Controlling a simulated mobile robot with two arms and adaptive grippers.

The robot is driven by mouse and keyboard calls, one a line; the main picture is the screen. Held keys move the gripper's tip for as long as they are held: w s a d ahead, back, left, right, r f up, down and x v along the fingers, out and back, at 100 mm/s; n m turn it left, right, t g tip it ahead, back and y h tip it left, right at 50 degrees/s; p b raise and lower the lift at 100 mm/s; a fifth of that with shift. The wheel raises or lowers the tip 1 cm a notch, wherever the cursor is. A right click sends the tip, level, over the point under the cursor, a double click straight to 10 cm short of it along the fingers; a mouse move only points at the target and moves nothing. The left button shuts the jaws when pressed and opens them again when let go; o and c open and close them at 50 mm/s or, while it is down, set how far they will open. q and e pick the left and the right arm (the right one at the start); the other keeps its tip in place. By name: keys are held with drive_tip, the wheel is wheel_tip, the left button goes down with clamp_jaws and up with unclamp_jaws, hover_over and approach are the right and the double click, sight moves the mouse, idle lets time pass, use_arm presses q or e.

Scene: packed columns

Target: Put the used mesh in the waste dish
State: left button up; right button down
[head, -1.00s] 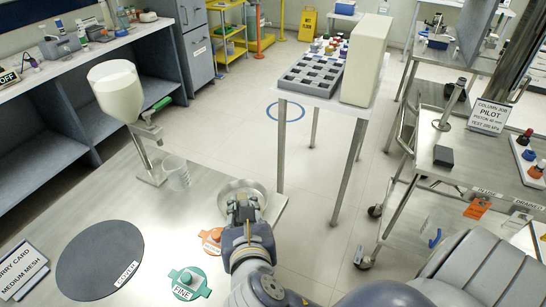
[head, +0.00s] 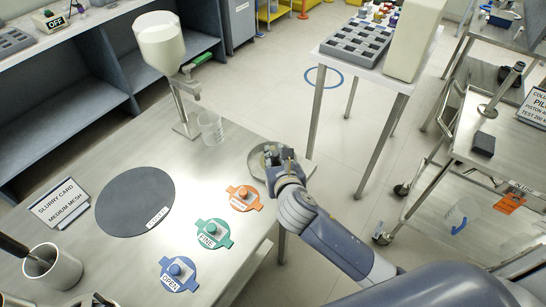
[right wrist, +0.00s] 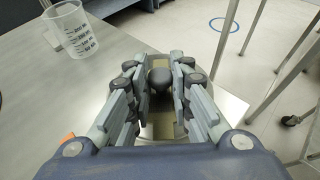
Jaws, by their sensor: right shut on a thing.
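My right gripper (head: 287,155) is at the metal waste dish (head: 256,168), by the table's right edge, and covers part of it. In the right wrist view, its fingers (right wrist: 160,85) are shut on a dark round knob (right wrist: 159,77), which appears to belong to the used mesh. The fingers hide most of what is below the knob; I cannot tell whether it touches the dish. The dish's shiny rim (right wrist: 235,108) shows behind the fingers. A small part of what looks like my left gripper (head: 95,300) shows at the bottom edge; its opening is unclear.
Orange (head: 243,198), green "FINE" (head: 213,233) and blue "OPEN" (head: 177,274) knobbed pieces lie on the table. A clear beaker (head: 210,128), funnel stand (head: 183,105), dark round mat (head: 135,200), card (head: 60,203) and pale mug (head: 55,268) are farther left.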

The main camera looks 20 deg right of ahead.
sight(274, 162)
drive_tip(key=shift+w, duration=0.75)
drive_tip(key=shift+w+a+f, duration=0.1)
drive_tip(key=shift+w+f, duration=0.05)
drive_tip(key=shift+f, duration=0.8)
drive_tip(key=shift+w+f, duration=0.1)
drive_tip(key=shift+f, duration=0.8)
drive_tip(key=c, duration=1.4)
unclamp_jaws()
drive_tip(key=shift+c, duration=0.2)
drive_tip(key=shift+s, duration=0.1)
drive_tip(key=v, duration=1.2)
